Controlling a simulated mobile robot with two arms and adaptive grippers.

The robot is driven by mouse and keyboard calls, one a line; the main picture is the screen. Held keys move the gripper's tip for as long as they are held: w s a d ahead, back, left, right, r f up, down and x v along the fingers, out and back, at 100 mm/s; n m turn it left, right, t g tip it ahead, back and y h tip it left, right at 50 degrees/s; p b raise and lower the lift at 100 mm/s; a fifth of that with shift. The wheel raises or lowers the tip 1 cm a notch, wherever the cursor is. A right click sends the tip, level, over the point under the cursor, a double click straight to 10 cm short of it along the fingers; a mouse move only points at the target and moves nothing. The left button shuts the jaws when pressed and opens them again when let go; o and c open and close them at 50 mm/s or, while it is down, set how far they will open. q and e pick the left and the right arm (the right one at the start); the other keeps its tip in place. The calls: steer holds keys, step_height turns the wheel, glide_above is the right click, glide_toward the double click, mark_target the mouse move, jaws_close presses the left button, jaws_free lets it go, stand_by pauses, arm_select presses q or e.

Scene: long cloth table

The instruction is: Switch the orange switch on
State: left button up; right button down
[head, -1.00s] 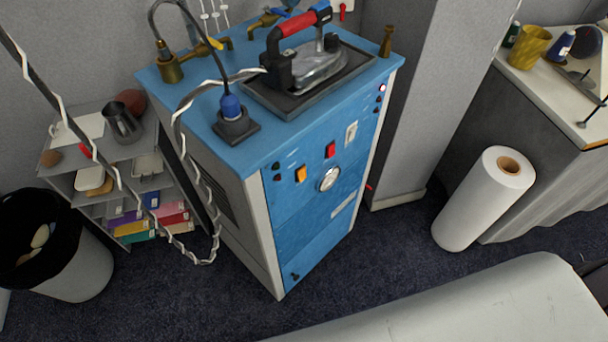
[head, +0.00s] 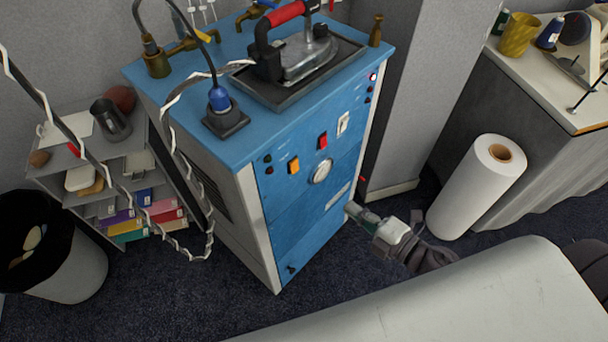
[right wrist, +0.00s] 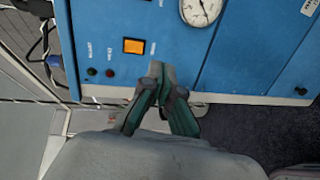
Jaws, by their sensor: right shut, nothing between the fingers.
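The orange switch (head: 293,166) is on the front panel of the blue cabinet (head: 318,211), left of a red switch (head: 322,141) and a round gauge (head: 320,171). In the right wrist view the orange switch (right wrist: 134,46) looks lit, with two small dark buttons to its left. My right gripper (head: 352,208) is in front of the cabinet, lower and to the right of the switch. In the right wrist view its fingertips (right wrist: 157,72) are together and empty, below the switch and apart from it. My left gripper is not in view.
An iron (head: 300,55) rests on the cabinet top. A cable hangs down the cabinet's left side. A white roll (head: 476,187) stands at right, a bin (head: 52,245) at left. A pale padded surface (head: 430,300) fills the lower right foreground.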

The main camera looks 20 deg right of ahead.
steer(key=r+n, duration=0.1)
steer(key=a+r, duration=0.1)
steer(key=r, duration=0.1)
steer(key=shift+s+a+n+y, duration=0.15)
steer(key=shift+a+n+y, duration=0.05)
steer(key=shift+n+y, duration=0.2)
steer(key=p, duration=0.4)
glide_toward(296, 171)
steer(key=x, duration=0.6)
steer(key=shift+w+a, duration=0.15)
steer(key=shift+w, duration=0.05)
steer(key=shift+w+a+f, duration=0.1)
steer(key=shift+w+a, duration=0.1)
steer(key=shift+w, duration=0.2)
